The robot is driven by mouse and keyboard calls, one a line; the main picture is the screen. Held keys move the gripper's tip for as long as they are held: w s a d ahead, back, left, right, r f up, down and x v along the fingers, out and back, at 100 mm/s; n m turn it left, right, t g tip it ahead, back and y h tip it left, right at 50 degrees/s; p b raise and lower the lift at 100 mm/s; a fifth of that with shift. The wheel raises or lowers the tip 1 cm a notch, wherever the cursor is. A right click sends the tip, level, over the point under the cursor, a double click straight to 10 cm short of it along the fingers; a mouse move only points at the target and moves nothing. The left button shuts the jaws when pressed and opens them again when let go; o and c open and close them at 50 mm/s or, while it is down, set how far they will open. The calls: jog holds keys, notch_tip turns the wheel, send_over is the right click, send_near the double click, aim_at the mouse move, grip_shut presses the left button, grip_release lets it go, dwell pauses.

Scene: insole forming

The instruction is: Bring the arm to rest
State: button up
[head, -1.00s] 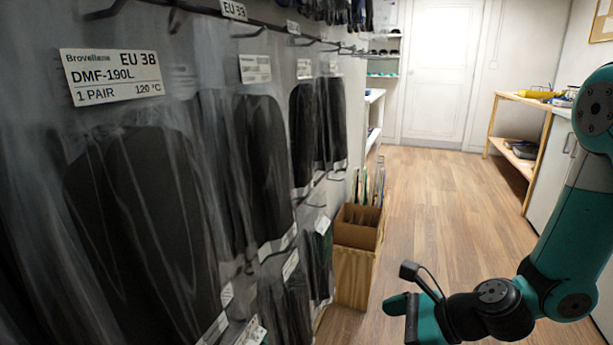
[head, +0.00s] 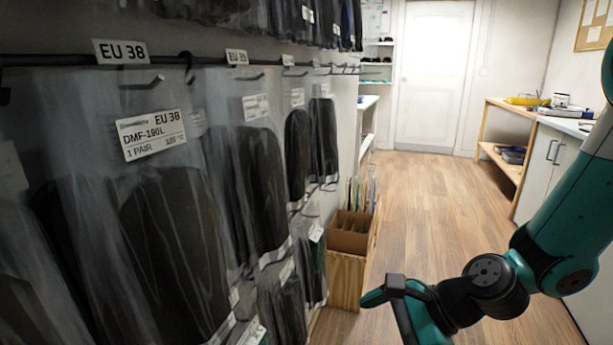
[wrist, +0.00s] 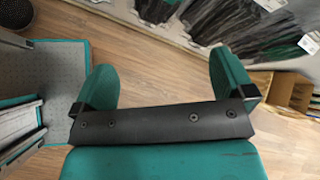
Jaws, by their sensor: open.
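My gripper shows in the wrist view (wrist: 170,88) with its two teal fingers wide apart and nothing between them. Wood floor shows beyond the fingers. In the head view my gripper (head: 385,300) is at the lower right, seen partly, above the floor and right of the hanging bags. My teal and black arm reaches in from the right edge.
Clear bags of dark insoles (head: 175,250) hang on a rail along the left wall, close to me. A wooden box with cardboard dividers (head: 347,268) stands beyond them. A bench (head: 510,150) and cabinet (head: 553,165) line the right. Floor runs clear to a white door (head: 433,75).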

jog(key=s+d+r+n+h+p, duration=0.1)
jog(key=s+r+n+p, duration=0.4)
jog(key=r, duration=0.6)
jog(key=s+d+r+n+g+h+p, duration=0.1)
jog(key=s+r+n+p, duration=0.3)
jog(key=r+n+p, duration=0.4)
jog(key=s+d+r+n+g+h+p, duration=0.1)
jog(key=s+r+n+h+p, duration=0.2)
jog(key=r, duration=1.2)
jog(key=s+n+p, duration=0.2)
jog(key=n+p, duration=0.2)
jog(key=n, duration=0.2)
jog(key=shift+s+d+r, duration=0.2)
jog(key=shift+s+r, duration=0.05)
jog(key=shift+s, duration=0.1)
